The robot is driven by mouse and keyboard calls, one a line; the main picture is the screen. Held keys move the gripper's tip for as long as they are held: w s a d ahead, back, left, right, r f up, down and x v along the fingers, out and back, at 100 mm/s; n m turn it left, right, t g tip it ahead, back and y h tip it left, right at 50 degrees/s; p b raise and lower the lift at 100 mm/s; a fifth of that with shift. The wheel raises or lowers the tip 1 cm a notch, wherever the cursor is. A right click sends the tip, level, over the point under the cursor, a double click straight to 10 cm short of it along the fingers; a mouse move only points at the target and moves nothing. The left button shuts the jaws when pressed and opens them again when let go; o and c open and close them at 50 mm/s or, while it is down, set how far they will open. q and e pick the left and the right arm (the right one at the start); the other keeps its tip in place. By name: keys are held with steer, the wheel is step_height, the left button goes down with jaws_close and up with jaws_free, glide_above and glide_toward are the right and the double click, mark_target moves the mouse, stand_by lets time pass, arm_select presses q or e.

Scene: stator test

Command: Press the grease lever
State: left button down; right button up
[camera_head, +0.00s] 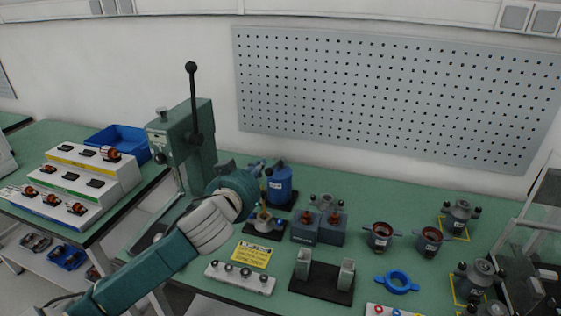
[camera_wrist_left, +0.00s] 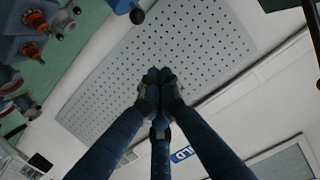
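A blue grease can (camera_head: 279,186) with a pale label stands on a dark base on the green bench. My left gripper (camera_head: 259,167) is just left of the can's top in the head view, and I cannot tell whether it touches. Any lever on the can is mostly hidden or too small to make out. In the left wrist view the fingers (camera_wrist_left: 158,78) are brought together at their tips, with nothing seen between them. A dark ball-ended part (camera_wrist_left: 137,15) shows beyond the fingers at the top edge. My right gripper is out of view.
A green press (camera_head: 180,135) with a tall black lever (camera_head: 192,100) stands left of the can. Copper-topped blocks (camera_head: 318,228), dark cups (camera_head: 379,237) and a grey two-post fixture (camera_head: 323,278) crowd the bench. A pegboard (camera_head: 390,90) hangs behind.

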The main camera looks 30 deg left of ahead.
arm_select(q)
steer(key=w+a+f+p, duration=0.3)
steer(key=w+f, duration=0.3)
steer(key=w, duration=0.3)
steer(key=shift+w+a, duration=0.2)
steer(key=shift+a, duration=0.15)
stand_by(0.3)
